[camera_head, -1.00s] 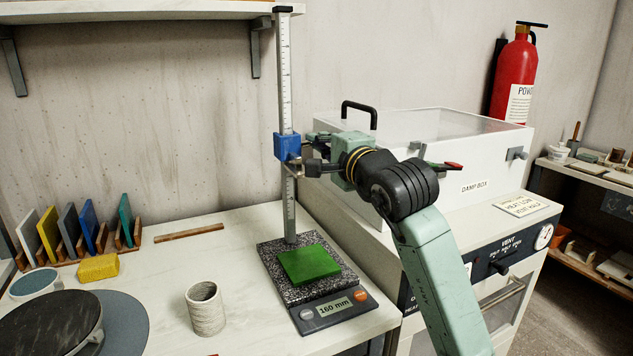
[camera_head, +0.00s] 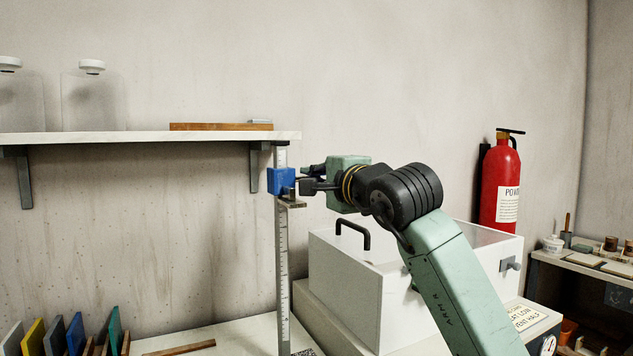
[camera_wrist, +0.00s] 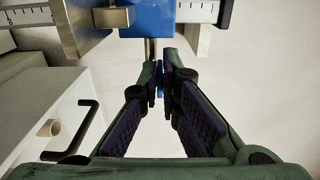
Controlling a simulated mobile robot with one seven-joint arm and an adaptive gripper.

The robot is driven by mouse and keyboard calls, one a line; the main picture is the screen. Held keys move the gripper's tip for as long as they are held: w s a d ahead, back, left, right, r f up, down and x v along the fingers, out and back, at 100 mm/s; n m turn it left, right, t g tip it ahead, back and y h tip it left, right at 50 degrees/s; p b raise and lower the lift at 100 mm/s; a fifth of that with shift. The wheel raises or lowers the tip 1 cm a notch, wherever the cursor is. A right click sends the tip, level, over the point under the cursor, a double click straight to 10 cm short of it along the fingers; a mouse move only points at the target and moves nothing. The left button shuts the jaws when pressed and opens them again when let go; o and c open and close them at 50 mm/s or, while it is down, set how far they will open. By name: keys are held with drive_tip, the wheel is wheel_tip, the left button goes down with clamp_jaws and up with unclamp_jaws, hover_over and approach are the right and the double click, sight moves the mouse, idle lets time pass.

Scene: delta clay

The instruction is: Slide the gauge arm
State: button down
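The height gauge has a tall ruled column (camera_head: 282,255). Its blue slider block (camera_head: 281,181) sits close to the column's top, near shelf height. A short metal gauge arm (camera_head: 292,204) projects just below the block. The blue block also shows at the top of the wrist view (camera_wrist: 160,18), with a thin metal rod (camera_wrist: 150,48) coming from it towards my fingertips. My gripper (camera_head: 305,187) is right of the block; in the wrist view its fingers (camera_wrist: 160,75) are nearly together around the rod's end. The exact contact is partly hidden.
A wall shelf (camera_head: 150,137) with a wooden strip and glass jars ends right beside the column top. A white damp box (camera_head: 345,285) with a black handle stands below my arm. Coloured tiles (camera_head: 75,335) stand at lower left. A red extinguisher (camera_head: 500,185) hangs at right.

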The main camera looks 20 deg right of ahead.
drive_tip(key=c, duration=1.8)
unclamp_jaws()
drive_tip(key=shift+s, duration=0.1)
drive_tip(key=s, duration=1.1)
drive_tip(key=shift+s+d, duration=0.2)
drive_tip(key=shift+s, duration=0.2)
drive_tip(key=shift+f, duration=0.1)
